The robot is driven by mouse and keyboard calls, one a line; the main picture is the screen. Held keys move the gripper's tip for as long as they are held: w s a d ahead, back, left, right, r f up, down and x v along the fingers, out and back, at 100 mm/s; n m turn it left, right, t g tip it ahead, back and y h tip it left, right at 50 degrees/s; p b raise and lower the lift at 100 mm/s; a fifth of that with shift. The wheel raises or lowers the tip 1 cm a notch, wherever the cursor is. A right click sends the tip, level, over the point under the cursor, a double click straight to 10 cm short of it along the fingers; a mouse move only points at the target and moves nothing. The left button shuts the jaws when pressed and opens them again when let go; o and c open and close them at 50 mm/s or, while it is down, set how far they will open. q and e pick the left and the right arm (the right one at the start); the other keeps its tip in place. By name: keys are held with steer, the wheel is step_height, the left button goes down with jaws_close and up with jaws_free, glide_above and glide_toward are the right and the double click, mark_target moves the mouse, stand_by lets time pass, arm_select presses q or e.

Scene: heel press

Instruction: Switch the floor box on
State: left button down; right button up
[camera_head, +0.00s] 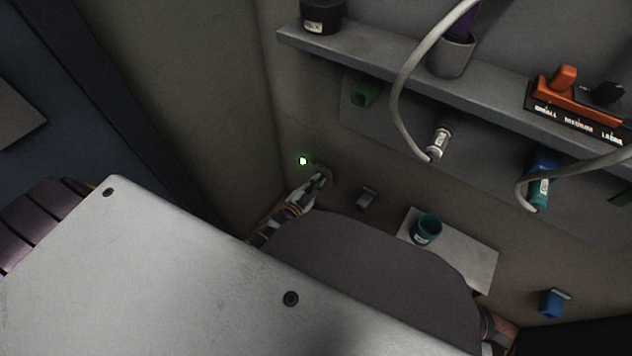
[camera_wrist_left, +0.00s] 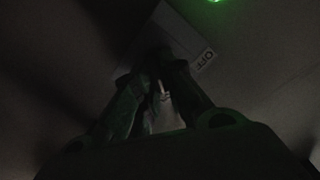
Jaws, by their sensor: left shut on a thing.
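The floor box (camera_head: 326,170) is a small grey unit low by the wall in the head view, mostly covered by my left gripper (camera_head: 319,179). In the left wrist view the grey box (camera_wrist_left: 185,22) carries a white label reading OFF (camera_wrist_left: 203,61). A green light (camera_head: 303,161) glows beside the box; it also shows at the top of the wrist view (camera_wrist_left: 214,1). My left gripper (camera_wrist_left: 160,66) is shut at the box on a small dark part, seemingly its switch. The fingers and the dark hide that part's exact position. My right gripper is out of view.
A teal cup (camera_head: 427,229) stands on a light board (camera_head: 478,262). Cables hang right of the box.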

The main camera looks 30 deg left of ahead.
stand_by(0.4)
arm_select(q)
steer(key=c, duration=1.5)
jaws_free()
steer(key=shift+s, duration=0.15)
steer(key=s+a, duration=0.1)
steer(key=s, duration=1)
steer(key=shift+s+a, duration=0.3)
steer(key=shift+s, duration=0.05)
steer(key=shift+w+d, duration=0.1)
steer(key=shift+w, duration=0.05)
